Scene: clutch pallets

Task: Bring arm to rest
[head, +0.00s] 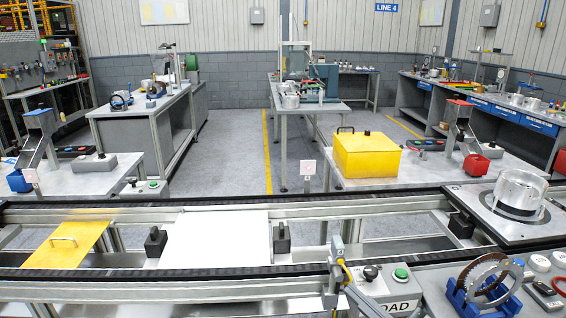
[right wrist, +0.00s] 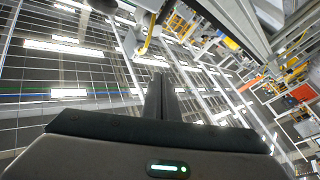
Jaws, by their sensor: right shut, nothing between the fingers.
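My right gripper (right wrist: 161,82) shows in the right wrist view. Its dark fingers are together with nothing between them, pointing up the picture into open space. I cannot make out either gripper or either arm in the head view. My left gripper is in neither view. In the head view a silver clutch housing (head: 520,190) sits on a metal pallet (head: 487,217) at the right. A blue stand (head: 467,304) holds toothed clutch discs (head: 490,273) at the lower right.
Conveyor rails (head: 330,205) cross the head view, with a white plate (head: 218,240) and a yellow handled plate (head: 68,245) between them. A button box (head: 385,290) and a sensor post with a yellow cable (head: 335,265) stand in front. A yellow box (head: 370,153) sits behind.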

